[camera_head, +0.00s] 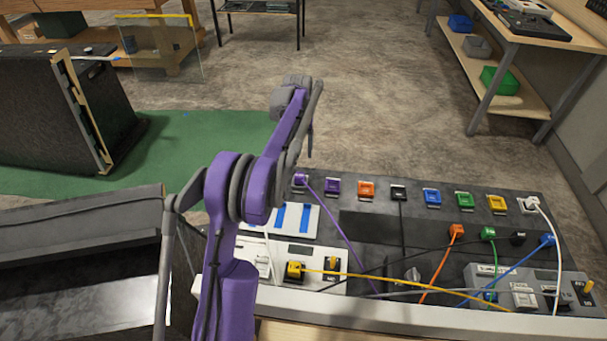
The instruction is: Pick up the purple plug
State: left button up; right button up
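The purple plug (300,180) is at the back left of the dark console (370,225), and its purple cable (340,230) runs forward and right across the panel. I cannot tell whether it sits in a socket. A purple socket (332,187) is just to its right. My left arm comes in from the lower left and reaches away over the console's left side. Its wrist shows above and behind the plug in the picture; the arm hides most of the gripper, so its fingers cannot be made out. My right gripper is not in view.
Orange (366,189), black (398,192), blue (432,198), green (465,201) and yellow (496,204) sockets line the back. A white plug (531,203) is at the right end. Several cables cross the panel. A dark box (80,250) stands left.

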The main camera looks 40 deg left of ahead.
aim_at(300, 174)
pick_arm(q)
jog(key=f, duration=1.1)
jog(key=shift+s+d, duration=0.1)
jog(key=shift+d, duration=0.15)
jog(key=shift+r, duration=0.1)
grip_shut()
